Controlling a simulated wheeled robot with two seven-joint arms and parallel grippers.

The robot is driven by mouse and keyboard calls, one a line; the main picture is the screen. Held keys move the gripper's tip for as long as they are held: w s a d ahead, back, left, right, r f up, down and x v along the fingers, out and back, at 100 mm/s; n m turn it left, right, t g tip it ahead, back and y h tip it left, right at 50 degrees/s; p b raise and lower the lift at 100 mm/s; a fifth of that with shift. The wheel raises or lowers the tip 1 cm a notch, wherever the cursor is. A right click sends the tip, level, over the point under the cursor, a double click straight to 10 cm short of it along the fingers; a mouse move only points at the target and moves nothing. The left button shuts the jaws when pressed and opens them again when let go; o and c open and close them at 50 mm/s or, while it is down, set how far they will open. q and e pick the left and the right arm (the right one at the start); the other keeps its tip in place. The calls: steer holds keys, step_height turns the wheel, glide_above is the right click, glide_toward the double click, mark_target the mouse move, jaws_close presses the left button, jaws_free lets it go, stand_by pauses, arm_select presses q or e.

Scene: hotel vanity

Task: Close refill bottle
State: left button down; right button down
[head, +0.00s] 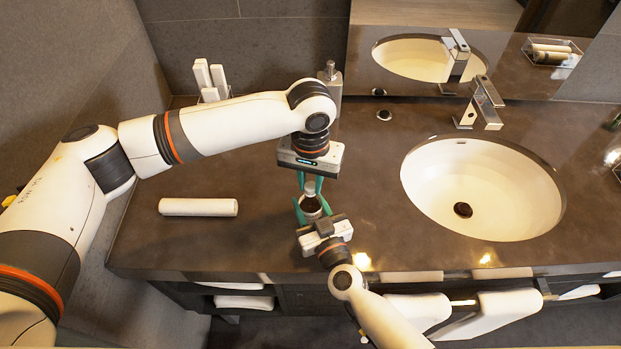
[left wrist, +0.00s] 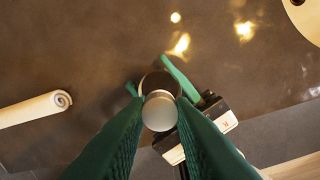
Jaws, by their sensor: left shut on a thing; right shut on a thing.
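The refill bottle (head: 311,207) is a dark, round vessel standing on the counter left of the sink. My right gripper (head: 313,212) comes from the front edge and is shut on it, a green finger on either side. My left gripper (head: 311,181) points down from above and is shut on a pale round cap (head: 310,188). In the left wrist view the cap (left wrist: 160,112) sits between the green fingertips and covers part of the dark bottle (left wrist: 160,82) below. I cannot tell whether cap and bottle touch.
A rolled white towel (head: 198,207) lies to the left on the dark counter (head: 250,240). White upright items (head: 210,80) and a metal dispenser (head: 330,85) stand at the back. The sink (head: 480,190) and faucet (head: 482,103) are on the right.

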arm_select(q)
steer(key=m, duration=0.4)
steer(key=shift+m, duration=0.3)
steer(key=m, duration=2.1)
steer(key=shift+m, duration=0.4)
steer(key=c, duration=1.2)
jaws_free()
steer(key=shift+c, duration=0.2)
steer(key=shift+r, duration=0.1)
steer(key=shift+r, duration=2.15)
